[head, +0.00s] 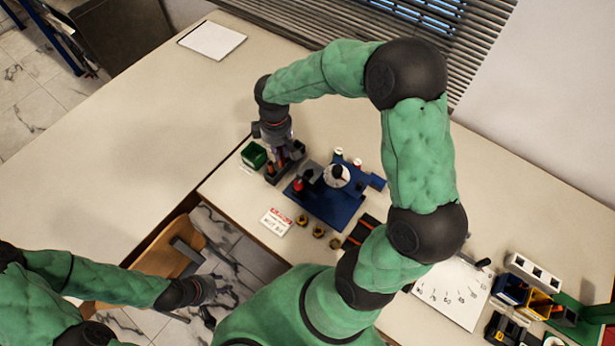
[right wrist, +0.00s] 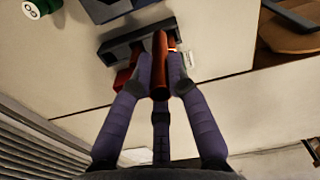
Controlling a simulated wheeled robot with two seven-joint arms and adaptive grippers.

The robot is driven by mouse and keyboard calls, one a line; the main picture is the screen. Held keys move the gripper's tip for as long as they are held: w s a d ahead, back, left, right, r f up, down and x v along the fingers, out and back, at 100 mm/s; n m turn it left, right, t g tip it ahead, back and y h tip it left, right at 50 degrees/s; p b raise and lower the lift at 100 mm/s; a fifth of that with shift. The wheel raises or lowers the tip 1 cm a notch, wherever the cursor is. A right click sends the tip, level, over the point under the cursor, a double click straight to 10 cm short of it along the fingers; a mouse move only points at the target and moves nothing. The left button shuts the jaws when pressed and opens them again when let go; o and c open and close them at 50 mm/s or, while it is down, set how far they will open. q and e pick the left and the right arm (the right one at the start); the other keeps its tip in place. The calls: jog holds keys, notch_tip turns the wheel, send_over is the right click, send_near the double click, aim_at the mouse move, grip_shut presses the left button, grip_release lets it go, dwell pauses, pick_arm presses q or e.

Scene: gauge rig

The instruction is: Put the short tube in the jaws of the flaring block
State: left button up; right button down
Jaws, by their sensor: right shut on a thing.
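My right gripper (right wrist: 160,72) is shut on the short copper tube (right wrist: 160,50), which stands up between its fingers in the right wrist view. The tube's far end overlaps the dark grey flaring block (right wrist: 113,46); I cannot tell whether it touches the jaws. A red part (right wrist: 122,78) shows beside the block. In the head view my right gripper (head: 285,156) points down just over the block (head: 277,177), and the tube is largely hidden there. My left gripper (head: 207,297) hangs low at the left, away from the block, its fingers too small to judge.
A green box (head: 254,155) stands left of the block. A blue rig base (head: 335,207) with a round gauge (head: 337,175) is close on the right. A white sign (head: 277,221) and brass fittings (head: 318,230) lie in front. The left tabletop (head: 130,140) is clear.

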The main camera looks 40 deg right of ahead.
jog(key=s+d+r+n+p, duration=0.1)
jog(key=s+d+n+p, duration=0.1)
jog(key=s+d+n, duration=0.35)
jog(key=shift+n, duration=0.45)
jog(key=f, duration=0.3)
jog(key=d+f+b, duration=0.1)
jog(key=f, duration=0.2)
jog(key=w+d+f+b, duration=0.1)
jog(key=f, duration=0.3)
jog(key=shift+f+b, duration=0.45)
jog(key=shift+b, duration=0.15)
jog(key=shift+f, duration=0.15)
jog(key=c, duration=1.2)
grip_release()
